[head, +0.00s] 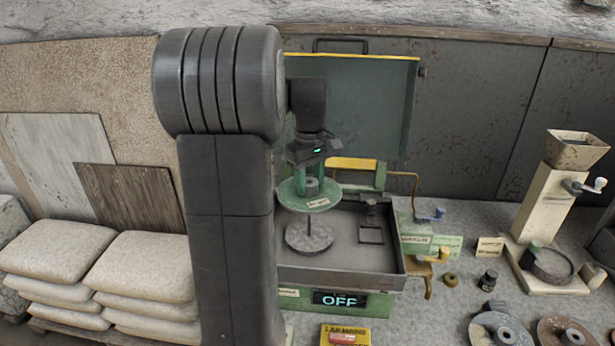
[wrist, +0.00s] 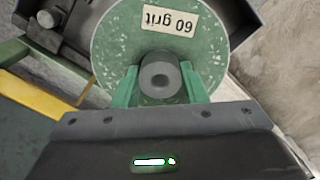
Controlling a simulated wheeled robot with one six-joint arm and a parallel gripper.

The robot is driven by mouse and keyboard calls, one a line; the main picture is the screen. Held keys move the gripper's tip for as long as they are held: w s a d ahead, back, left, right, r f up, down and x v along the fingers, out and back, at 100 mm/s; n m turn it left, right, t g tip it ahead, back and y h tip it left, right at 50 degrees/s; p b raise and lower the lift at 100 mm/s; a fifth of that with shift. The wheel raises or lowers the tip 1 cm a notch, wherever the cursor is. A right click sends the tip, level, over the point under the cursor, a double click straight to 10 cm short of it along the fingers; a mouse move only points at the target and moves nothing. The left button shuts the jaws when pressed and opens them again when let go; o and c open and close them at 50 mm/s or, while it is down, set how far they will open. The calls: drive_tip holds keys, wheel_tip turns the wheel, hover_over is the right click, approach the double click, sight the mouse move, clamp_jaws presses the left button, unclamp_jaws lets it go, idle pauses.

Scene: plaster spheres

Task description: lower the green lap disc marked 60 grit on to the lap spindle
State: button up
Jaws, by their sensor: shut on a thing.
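The green lap disc (head: 322,203) hangs level in the head view, above the grey round plate (head: 309,241) inside the machine's tray. In the wrist view the disc (wrist: 112,40) bears a label reading "60 grit". My gripper (head: 312,184) is shut on the disc's grey central hub (wrist: 160,76), with a green finger on each side in the wrist view (wrist: 160,88). The thin lap spindle (head: 309,222) shows below the disc, standing up from the plate. The disc looks apart from the plate; whether the spindle's tip touches the disc is hidden.
The machine's tray (head: 340,277) has raised walls, and its lid (head: 365,110) stands open behind. A display (head: 340,299) reads "OFF". Other discs (head: 497,330) lie at front right. Stacked sacks (head: 150,265) are at left.

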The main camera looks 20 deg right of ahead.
sight(310, 196)
drive_tip(key=shift+r+p, duration=0.1)
drive_tip(key=shift+p, duration=0.2)
drive_tip(key=shift+f+b, duration=1.5)
drive_tip(key=shift+f, duration=1)
drive_tip(key=shift+p, duration=0.65)
drive_tip(key=shift+s+f+b, duration=0.1)
drive_tip(key=shift+f+b, duration=2.5)
drive_tip(key=shift+f, duration=1.6)
drive_tip(key=o, duration=1.4)
drive_tip(key=shift+c, duration=0.2)
drive_tip(key=shift+r, duration=0.1)
